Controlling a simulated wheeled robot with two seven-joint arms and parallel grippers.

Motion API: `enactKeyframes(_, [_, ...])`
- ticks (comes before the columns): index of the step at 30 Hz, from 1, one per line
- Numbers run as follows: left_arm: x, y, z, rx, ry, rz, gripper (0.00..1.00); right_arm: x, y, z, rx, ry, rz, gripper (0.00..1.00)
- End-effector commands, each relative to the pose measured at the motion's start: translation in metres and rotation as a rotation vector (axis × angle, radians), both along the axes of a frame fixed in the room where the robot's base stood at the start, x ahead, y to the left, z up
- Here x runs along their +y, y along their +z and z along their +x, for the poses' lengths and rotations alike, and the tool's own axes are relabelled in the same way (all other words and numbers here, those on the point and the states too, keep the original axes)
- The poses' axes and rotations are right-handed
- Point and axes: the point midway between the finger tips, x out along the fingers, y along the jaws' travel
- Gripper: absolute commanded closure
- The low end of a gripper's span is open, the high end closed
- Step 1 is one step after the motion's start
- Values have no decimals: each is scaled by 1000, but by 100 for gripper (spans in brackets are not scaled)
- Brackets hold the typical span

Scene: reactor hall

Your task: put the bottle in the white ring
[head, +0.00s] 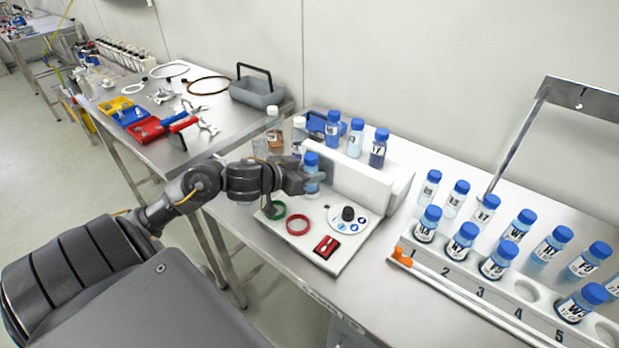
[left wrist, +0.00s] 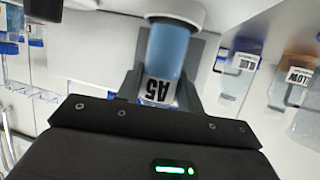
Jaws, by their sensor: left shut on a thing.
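The bottle (head: 311,160) has a blue cap and stands about upright at the back of the white console (head: 345,262). My left gripper (head: 312,183) is shut on it. In the left wrist view the bottle (left wrist: 168,50) shows blue liquid and an A5 label between the fingers. A pale, wider round rim, likely the white ring (left wrist: 190,10), shows at the bottle's lower end. I cannot tell whether the base rests inside it or just over it. In the head view the gripper hides this spot. My right gripper is not in view.
A green ring (head: 275,211) and a red ring (head: 298,225) lie on the console, near a dial (head: 348,214) and a red switch (head: 327,247). Several bottles stand behind the console. A numbered rack (head: 430,256) with bottles is at the right.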

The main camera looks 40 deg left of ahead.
Motion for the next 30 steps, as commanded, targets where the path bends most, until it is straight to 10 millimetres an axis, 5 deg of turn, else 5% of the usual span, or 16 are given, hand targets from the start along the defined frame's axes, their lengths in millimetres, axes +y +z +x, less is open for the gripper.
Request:
enactKeyframes(15, [0,-15,0,-1,0,0,87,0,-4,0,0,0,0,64])
enactKeyframes(16, [0,-14,0,-1,0,1,59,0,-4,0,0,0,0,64])
enactKeyframes(20, [0,-14,0,-1,0,1,42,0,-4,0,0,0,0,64])
enactKeyframes(30, [0,-10,0,-2,0,3,41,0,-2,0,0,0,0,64])
